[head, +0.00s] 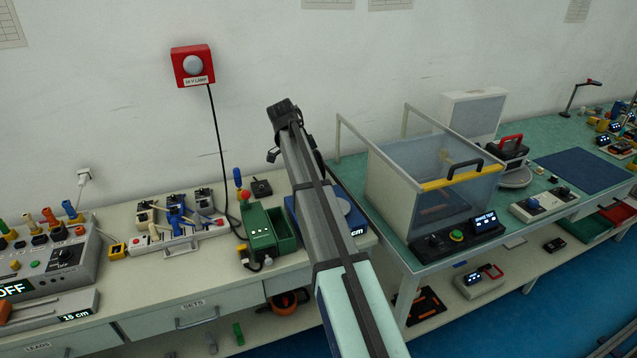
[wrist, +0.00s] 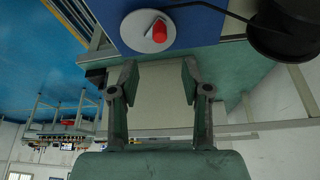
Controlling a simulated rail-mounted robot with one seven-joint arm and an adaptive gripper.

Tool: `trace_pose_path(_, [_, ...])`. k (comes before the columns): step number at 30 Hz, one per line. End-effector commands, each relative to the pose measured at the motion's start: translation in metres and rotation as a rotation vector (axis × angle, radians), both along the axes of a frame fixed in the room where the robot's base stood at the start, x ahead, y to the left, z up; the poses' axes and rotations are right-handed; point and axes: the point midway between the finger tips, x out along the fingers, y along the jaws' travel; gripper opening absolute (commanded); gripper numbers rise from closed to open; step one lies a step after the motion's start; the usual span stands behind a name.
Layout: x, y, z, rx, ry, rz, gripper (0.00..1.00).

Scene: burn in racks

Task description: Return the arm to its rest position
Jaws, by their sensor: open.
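My arm reaches up from the bottom middle of the head view, over the gap between two benches, and its dark far end stands before the wall. I cannot make out the fingers there. In the wrist view my gripper (wrist: 160,78) is open, with its two fingers apart and nothing between them. Beyond the fingertips is a blue surface (wrist: 205,25) with a pale disc and a red knob (wrist: 159,31) on it. A black round part (wrist: 285,28) is at the upper right corner.
The right bench holds a clear-walled enclosure (head: 425,175) and a blue mat (head: 583,172). A red lamp box (head: 192,66) hangs on the wall.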

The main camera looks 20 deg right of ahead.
Motion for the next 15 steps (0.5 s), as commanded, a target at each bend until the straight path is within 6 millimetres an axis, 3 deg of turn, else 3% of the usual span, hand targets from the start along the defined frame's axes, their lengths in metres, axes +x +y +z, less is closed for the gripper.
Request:
trace_pose_path(6, [0.0007,0.0044,0.0109,0.000,0.000,0.000,0.48])
trace_pose_path(15, [0.0005,0.0045,0.0111,0.000,0.001,0.000,0.48])
